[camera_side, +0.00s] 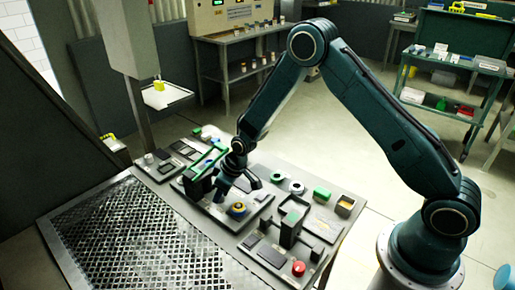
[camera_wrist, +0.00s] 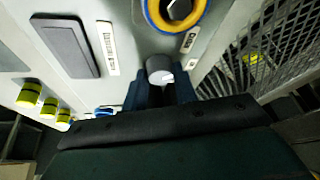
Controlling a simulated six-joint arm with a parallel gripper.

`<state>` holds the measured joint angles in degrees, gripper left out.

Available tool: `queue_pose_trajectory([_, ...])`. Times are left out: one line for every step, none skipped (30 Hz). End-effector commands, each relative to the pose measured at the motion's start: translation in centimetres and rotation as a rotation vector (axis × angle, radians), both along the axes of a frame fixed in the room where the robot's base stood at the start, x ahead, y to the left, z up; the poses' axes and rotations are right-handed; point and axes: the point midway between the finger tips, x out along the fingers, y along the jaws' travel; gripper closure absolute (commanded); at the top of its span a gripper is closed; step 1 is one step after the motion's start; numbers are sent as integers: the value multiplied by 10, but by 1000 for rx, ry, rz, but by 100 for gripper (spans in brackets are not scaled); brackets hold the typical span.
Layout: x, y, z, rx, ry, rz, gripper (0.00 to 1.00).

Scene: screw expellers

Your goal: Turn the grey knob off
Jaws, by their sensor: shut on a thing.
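The grey knob (camera_wrist: 159,67) shows in the wrist view as a short grey cylinder on a light grey panel. My gripper (camera_wrist: 160,88) has its dark blue fingers closed on the knob from both sides. In the side view my gripper (camera_side: 224,186) reaches down to the control table. There the knob is hidden by the fingers, and its pointer direction cannot be told.
A yellow and blue ring with a dark centre (camera_wrist: 178,10) lies just beyond the knob; the side view also shows it (camera_side: 238,209). A green-handled lever (camera_side: 207,160) stands close left of my gripper. A red button (camera_side: 298,268) and metal mesh (camera_side: 130,235) are nearby.

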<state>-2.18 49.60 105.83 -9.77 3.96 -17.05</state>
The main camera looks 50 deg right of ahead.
Motion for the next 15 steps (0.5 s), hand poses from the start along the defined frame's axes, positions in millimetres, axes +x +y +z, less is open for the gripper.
queue_pose_trajectory([0,1,1,0,0,-40,95])
queue_pose_trajectory([0,1,1,-1,-2,-69,95])
queue_pose_trajectory([-1,2,1,-1,-1,-107,95])
queue_pose_trajectory([-1,2,1,-2,-1,-134,95])
queue_pose_trajectory([-1,2,1,-1,0,-162,95])
queue_pose_trajectory([-1,2,1,-1,-1,-200,95])
queue_pose_trajectory([-1,2,1,0,-1,-228,95])
queue_pose_trajectory([-1,3,1,-1,-1,-254,95])
queue_pose_trajectory([-1,3,1,-1,-1,-289,95])
queue_pose_trajectory([-1,3,1,-1,0,-315,95])
queue_pose_trajectory([-1,3,0,-1,0,-340,95])
queue_pose_trajectory([-1,3,1,-1,0,-370,95])
queue_pose_trajectory([-1,3,0,-1,0,-393,95])
queue_pose_trajectory([-1,3,0,-1,0,-413,95])
queue_pose_trajectory([-1,4,0,-1,0,-440,95])
